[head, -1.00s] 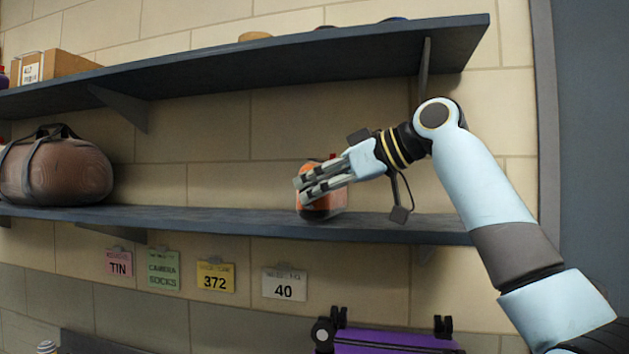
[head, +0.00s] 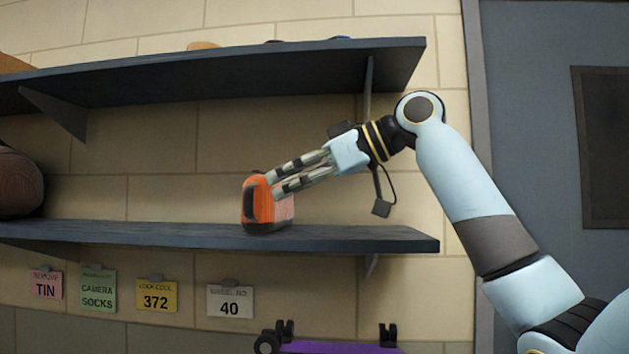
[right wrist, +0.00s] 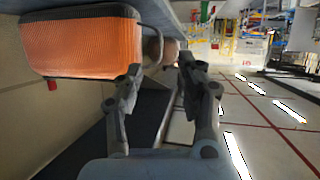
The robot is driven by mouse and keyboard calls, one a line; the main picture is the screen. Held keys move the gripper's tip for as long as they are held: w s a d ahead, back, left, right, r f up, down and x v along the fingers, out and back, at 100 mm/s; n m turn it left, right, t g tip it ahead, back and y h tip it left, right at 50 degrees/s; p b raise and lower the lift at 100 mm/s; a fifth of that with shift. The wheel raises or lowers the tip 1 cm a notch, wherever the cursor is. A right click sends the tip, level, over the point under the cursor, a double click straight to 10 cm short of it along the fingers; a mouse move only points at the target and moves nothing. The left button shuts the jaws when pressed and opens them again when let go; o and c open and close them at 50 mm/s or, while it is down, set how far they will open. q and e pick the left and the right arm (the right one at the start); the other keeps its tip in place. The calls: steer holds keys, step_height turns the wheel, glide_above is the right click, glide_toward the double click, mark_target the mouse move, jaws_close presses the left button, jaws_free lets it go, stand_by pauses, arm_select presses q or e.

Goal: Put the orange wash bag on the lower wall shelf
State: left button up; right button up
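The orange wash bag (head: 257,204), with a dark front panel and dark base, stands on the lower wall shelf (head: 350,238), towards its right end. In the right wrist view the wash bag (right wrist: 85,42) is at the upper left, beside the fingers and not between them. My right gripper (head: 271,185) is in front of the bag's upper right part in the head view. In the right wrist view the right gripper (right wrist: 158,65) has its fingers apart with nothing held. Whether a finger touches the bag is unclear. My left gripper is not in view.
The upper shelf (head: 230,80) runs above the bag, with a bracket (head: 367,88) near its right end. Label cards (head: 157,296) hang below. The shelf right of the bag is clear.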

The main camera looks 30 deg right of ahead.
steer(key=b+v, duration=0.1)
steer(key=v, duration=0.4)
steer(key=shift+s+d+r, duration=0.15)
steer(key=shift+s+d, duration=0.05)
steer(key=shift+d, duration=0.05)
